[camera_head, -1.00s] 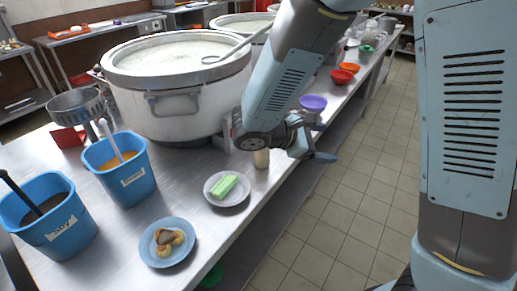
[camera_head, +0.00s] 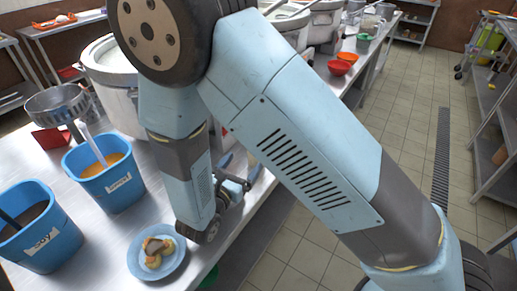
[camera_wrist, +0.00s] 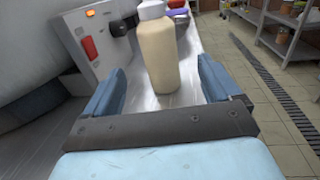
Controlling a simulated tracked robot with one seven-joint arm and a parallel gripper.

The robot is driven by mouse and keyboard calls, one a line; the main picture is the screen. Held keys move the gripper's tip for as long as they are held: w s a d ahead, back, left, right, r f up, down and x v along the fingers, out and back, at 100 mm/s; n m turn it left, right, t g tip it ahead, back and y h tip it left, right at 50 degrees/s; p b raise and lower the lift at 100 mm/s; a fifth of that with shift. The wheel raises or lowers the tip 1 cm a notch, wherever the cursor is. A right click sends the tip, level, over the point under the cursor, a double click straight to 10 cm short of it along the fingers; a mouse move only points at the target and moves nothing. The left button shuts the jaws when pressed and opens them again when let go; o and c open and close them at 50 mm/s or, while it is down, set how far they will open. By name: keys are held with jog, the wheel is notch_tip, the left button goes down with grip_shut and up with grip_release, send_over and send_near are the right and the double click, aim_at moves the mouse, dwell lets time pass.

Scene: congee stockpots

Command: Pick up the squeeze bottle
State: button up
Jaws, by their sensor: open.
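The squeeze bottle (camera_wrist: 157,52) is cream-coloured with a white cap. In the wrist view it stands upright on the steel counter, ahead of my gripper and roughly between the lines of its two fingers. My gripper (camera_wrist: 163,88) is open, with a blue finger on each side and nothing held. The bottle looks just beyond or at the fingertips; I cannot tell exactly how far. In the head view my gripper (camera_head: 240,178) is low over the counter's right edge, and the bottle is hidden behind my arm.
A blue plate of food (camera_head: 157,270), a blue soy tub (camera_head: 45,240) and another blue tub (camera_head: 108,185) stand on the counter (camera_head: 95,240). A large stockpot (camera_head: 112,92) is behind. Red bowls (camera_head: 341,67) are farther back. In the wrist view, a panel with a red switch (camera_wrist: 90,48) is left of the bottle.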

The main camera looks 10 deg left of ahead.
jog(key=x, duration=1.1)
jog(key=shift+w, duration=0.3)
jog(key=c, duration=0.7)
